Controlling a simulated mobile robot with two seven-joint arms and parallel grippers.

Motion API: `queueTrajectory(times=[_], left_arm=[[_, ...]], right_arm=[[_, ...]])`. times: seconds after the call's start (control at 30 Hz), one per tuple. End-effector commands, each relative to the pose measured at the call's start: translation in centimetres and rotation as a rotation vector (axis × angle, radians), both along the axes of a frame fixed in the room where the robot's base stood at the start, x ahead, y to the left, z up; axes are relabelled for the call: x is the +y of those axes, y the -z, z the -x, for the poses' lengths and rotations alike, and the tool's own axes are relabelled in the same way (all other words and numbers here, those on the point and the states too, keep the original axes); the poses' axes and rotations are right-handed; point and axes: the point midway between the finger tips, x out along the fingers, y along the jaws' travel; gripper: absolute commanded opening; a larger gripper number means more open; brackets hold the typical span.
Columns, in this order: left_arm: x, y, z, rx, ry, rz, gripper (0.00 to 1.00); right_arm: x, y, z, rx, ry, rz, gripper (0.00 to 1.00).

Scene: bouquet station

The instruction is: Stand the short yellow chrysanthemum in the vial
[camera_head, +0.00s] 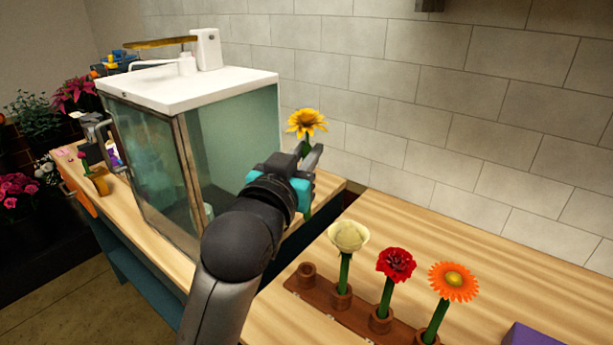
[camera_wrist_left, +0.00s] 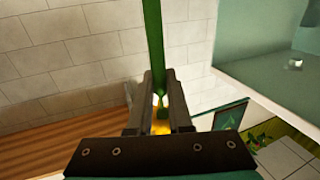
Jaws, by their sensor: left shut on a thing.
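The yellow chrysanthemum (camera_head: 307,123) is upright in my left gripper (camera_head: 314,160), its head above the fingers and a green stem below them. In the left wrist view the fingers (camera_wrist_left: 160,95) are shut around the green stem (camera_wrist_left: 153,35), with part of the yellow head (camera_wrist_left: 160,127) showing between them. The flower is beside the glass cabinet, above the gap between the two benches. I cannot pick out the vial for certain; a small pale green object (camera_head: 208,211) shows low at the cabinet, partly hidden by my arm. My right gripper is not in view.
The glass cabinet (camera_head: 235,130) has a white top (camera_head: 190,88). A brown rack (camera_head: 345,312) on the right bench (camera_head: 420,240) has an empty cup (camera_head: 306,272) and cups with cream (camera_head: 348,236), red (camera_head: 396,264) and orange (camera_head: 453,281) flowers. Bench space behind the rack is clear.

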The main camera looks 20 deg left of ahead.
Motion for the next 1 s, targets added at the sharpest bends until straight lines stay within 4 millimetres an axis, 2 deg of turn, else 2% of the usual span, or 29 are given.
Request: queueTrajectory(times=[0.03, 0.1, 0.27, 1.0], left_arm=[[0.0, -1.1, 0.0, -0.004, 0.0, 0.001, 0.0], [0.0, -1.8, 0.0, -0.002, 0.0, 0.001, 0.0], [0.0, -3.1, 0.0, 0.0, 0.0, 0.001, 0.0], [0.0, -8.1, 0.0, 0.002, -0.001, 0.001, 0.0]], right_arm=[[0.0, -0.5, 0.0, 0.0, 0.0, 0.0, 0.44], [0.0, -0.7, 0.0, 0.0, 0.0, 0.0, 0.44], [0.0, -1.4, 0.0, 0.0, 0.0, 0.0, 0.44], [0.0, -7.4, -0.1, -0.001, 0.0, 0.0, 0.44]])
